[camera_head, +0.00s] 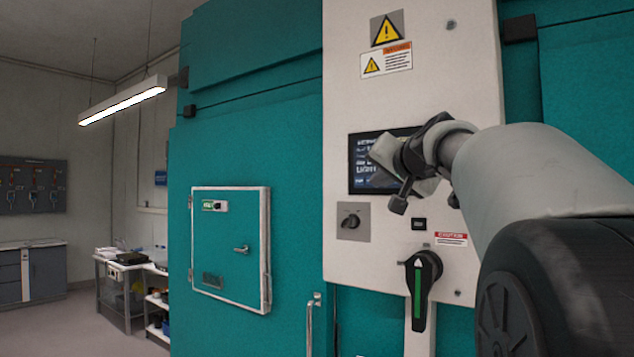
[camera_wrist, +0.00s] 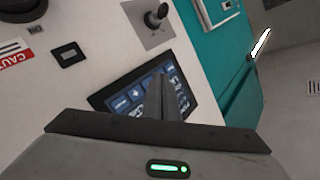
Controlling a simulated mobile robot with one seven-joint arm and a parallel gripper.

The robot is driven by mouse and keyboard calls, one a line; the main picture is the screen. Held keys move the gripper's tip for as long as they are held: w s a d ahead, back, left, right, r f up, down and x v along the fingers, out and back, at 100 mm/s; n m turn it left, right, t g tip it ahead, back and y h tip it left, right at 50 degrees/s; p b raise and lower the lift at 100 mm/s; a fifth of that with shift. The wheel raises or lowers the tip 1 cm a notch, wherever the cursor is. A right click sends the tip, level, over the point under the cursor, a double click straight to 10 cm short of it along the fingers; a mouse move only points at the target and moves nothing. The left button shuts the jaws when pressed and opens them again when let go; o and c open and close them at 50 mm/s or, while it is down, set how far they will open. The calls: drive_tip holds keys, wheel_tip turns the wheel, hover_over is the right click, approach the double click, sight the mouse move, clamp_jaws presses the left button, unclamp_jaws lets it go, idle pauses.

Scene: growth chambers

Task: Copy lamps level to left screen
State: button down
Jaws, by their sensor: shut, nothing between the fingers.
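A dark touch screen (camera_head: 357,168) with light text is set in the pale control panel (camera_head: 350,100) on the teal chamber. My gripper (camera_head: 380,152) is in front of the screen and hides its middle and right part. In the wrist view the screen (camera_wrist: 128,100) shows blue buttons and white text, too small to read. There my gripper (camera_wrist: 157,82) is shut and empty, its fingers pointing at the screen and covering part of it. I cannot tell whether the fingertips touch the screen. No lamps level can be read.
A knob (camera_head: 350,221) sits below the screen, and a black rotary handle with a green stripe (camera_head: 418,290) lower down. A small teal door (camera_head: 230,245) is to the left. A bench (camera_head: 120,290) stands far left, with open floor before it.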

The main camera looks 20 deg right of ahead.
drive_tip(key=shift+w+d, duration=0.1)
drive_tip(key=shift+d, duration=0.05)
drive_tip(key=shift+w+d, duration=0.2)
drive_tip(key=shift+w+d, duration=0.15)
drive_tip(key=shift+d, duration=0.1)
idle(0.6)
idle(0.3)
drive_tip(key=shift+s+a, duration=0.45)
drive_tip(key=shift+a, duration=0.15)
drive_tip(key=s+a, duration=0.1)
drive_tip(key=a, duration=0.1)
drive_tip(key=s+a, duration=0.2)
drive_tip(key=shift+b, duration=0.3)
idle(0.5)
